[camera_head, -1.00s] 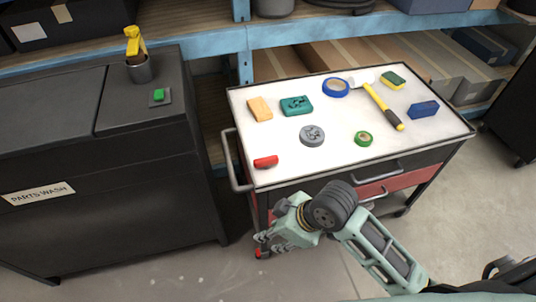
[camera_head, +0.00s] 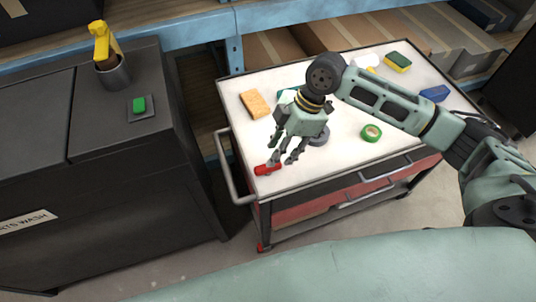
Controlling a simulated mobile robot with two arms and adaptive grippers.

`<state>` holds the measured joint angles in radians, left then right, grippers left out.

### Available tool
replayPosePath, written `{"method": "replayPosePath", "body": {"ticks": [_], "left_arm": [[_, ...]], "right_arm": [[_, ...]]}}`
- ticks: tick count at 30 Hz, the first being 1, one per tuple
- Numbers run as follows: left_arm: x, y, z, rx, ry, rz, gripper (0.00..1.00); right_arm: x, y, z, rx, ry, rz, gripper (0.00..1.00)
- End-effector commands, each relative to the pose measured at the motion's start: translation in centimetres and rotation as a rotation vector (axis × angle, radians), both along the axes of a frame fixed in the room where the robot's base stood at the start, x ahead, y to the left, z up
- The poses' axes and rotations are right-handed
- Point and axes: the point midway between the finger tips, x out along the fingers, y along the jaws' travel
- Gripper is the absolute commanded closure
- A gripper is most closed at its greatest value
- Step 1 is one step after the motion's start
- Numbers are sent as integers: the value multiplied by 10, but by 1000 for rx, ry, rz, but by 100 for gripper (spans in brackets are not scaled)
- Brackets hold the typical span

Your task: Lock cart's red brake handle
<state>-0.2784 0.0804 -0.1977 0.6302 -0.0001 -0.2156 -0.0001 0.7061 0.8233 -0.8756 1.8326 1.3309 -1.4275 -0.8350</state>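The cart (camera_head: 330,178) has a white top and a dark rim. A small red handle (camera_head: 264,170) lies at the near left corner of its top. A small red part (camera_head: 262,247) also shows low at the cart's near left leg. My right gripper (camera_head: 280,165) points down over that corner, its fingers spread with nothing between them. One fingertip overlaps the red handle's right end in the picture; I cannot tell whether it touches. My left gripper is not in view.
An orange sponge (camera_head: 256,104), a green tape roll (camera_head: 371,132), a yellow-green sponge (camera_head: 398,62) and a blue block (camera_head: 435,93) lie on the cart. My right arm covers other items. A grey push bar (camera_head: 230,165) runs along the cart's left side. A dark parts washer (camera_head: 100,190) stands left.

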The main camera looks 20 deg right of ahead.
Motion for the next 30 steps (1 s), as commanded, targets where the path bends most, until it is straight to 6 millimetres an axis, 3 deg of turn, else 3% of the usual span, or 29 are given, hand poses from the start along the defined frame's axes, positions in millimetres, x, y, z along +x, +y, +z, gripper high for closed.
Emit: {"method": "replayPosePath", "body": {"ticks": [1, 3, 7, 11, 18, 22, 30], "left_arm": [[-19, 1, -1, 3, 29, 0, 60], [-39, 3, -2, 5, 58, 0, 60], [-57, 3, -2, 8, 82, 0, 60], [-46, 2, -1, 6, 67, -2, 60], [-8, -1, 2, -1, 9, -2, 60], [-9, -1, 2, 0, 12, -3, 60], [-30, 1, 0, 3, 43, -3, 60]], "right_arm": [[-1, 3, -9, -1, 3, 0, 64], [-1, 9, -19, 1, 2, 0, 64], [-1, 16, -38, 0, 1, -1, 64], [-1, 21, -50, 0, -1, -1, 64], [-1, 23, -56, -2, -2, -1, 64], [-1, 23, -56, -2, -2, -1, 65], [-1, 23, -56, -1, -3, -1, 89]]}}
